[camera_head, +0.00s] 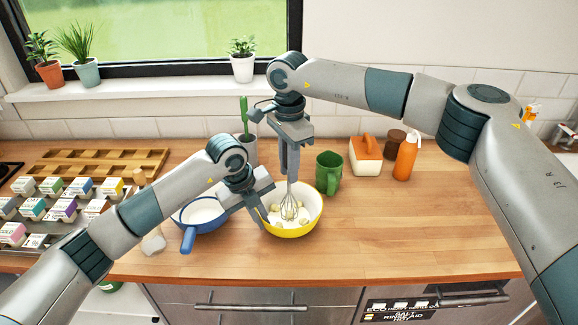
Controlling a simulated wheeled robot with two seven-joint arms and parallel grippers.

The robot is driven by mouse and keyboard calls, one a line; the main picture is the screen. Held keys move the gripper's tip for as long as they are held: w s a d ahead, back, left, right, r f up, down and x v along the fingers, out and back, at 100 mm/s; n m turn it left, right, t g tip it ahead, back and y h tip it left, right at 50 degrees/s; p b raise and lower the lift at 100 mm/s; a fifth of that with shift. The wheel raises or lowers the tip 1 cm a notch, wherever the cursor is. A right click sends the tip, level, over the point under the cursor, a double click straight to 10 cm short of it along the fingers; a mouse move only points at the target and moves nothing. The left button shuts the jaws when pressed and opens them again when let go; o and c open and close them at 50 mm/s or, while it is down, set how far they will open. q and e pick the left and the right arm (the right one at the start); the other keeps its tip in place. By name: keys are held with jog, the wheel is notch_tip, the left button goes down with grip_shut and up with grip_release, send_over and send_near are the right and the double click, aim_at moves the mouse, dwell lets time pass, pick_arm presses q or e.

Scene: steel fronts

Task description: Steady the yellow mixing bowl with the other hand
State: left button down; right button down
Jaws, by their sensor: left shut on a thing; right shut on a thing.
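The yellow mixing bowl (313,222) stands upright on the wooden counter, with several pale lumps (300,220) inside. My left gripper (262,218) is at the bowl's left side, shut on its rim. My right gripper (291,170) is above the bowl, shut on a whisk (290,207) that points down. The whisk's wire end is inside the bowl among the lumps. The whisk's handle is mostly hidden by the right gripper.
A blue pan (188,229) sits left of the bowl, partly behind my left arm. A green mug (328,174), a butter dish (366,157) and an orange bottle (405,158) stand at the right. Small cartons (60,210) fill the left. The right counter is clear.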

jog(key=shift+f, duration=0.4)
jog(key=shift+s, duration=0.15)
dwell(0.7)
